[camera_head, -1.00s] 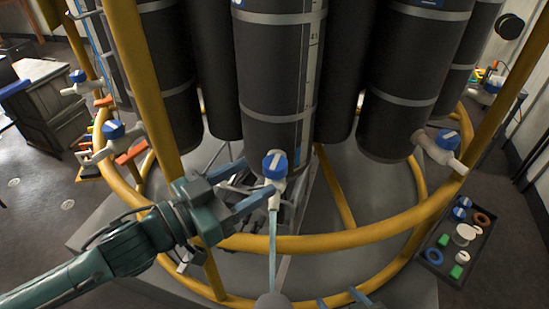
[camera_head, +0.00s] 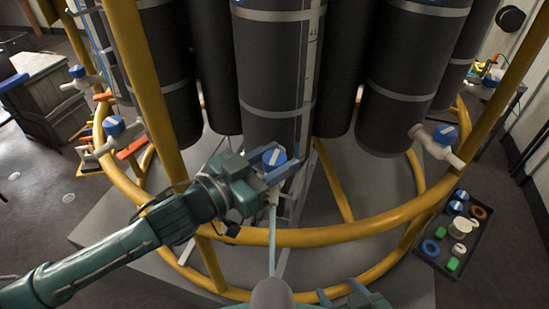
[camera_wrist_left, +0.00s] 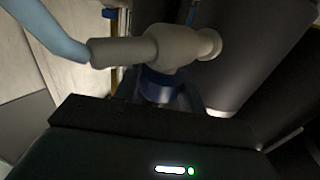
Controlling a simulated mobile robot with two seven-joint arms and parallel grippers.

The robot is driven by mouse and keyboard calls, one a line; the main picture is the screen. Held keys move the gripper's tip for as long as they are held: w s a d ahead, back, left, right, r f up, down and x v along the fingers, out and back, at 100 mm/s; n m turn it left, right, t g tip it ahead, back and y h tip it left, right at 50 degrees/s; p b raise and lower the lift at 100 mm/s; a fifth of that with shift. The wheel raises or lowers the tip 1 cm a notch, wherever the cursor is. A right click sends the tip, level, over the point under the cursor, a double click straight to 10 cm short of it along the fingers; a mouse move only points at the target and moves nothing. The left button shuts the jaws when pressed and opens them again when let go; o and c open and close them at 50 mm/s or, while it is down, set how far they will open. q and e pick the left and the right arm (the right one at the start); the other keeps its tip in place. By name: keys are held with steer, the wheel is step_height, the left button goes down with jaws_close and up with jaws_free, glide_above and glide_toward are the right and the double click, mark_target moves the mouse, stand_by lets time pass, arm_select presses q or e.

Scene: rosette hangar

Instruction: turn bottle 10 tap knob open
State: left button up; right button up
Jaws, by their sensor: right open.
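The bottle tap (camera_head: 272,188) sits low on the front black bottle (camera_head: 280,75). Its blue knob (camera_head: 274,158) with a white stripe faces me. My left gripper (camera_head: 276,160) has its two blue fingers on either side of this knob, and I see no clear grip on it. In the left wrist view the pale tap body (camera_wrist_left: 165,48) and the blue knob (camera_wrist_left: 160,88) are close in front of the gripper, the knob partly hidden. A pale blue tube (camera_wrist_left: 48,30) hangs from the spout. My right gripper (camera_head: 340,298) shows at the bottom edge, open and empty.
A yellow ring rail (camera_head: 320,236) and posts surround the bottles. Other blue-knobbed taps stand at left (camera_head: 115,127) and right (camera_head: 440,140). A dark tray (camera_head: 437,262) of small parts lies at right. A grey rounded object (camera_head: 271,294) is at the bottom centre.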

arm_select(q)
steer(key=c, duration=0.5)
steer(key=shift+s+d+n+t+y, duration=0.1)
steer(key=shift+n+t+y, duration=0.5)
steer(key=shift+t, duration=0.1)
steer(key=shift+n+t+y, duration=0.9)
steer(key=shift+y, duration=0.2)
arm_select(e)
steer(key=shift+s, duration=0.2)
arm_select(q)
steer(key=o, duration=1)
steer(key=shift+c, duration=0.2)
arm_select(e)
steer(key=shift+w+r, duration=0.1)
steer(key=shift+w, duration=0.15)
arm_select(q)
steer(key=v, duration=1.3)
arm_select(e)
steer(key=shift+s+f, duration=0.25)
steer(key=shift+s, duration=0.05)
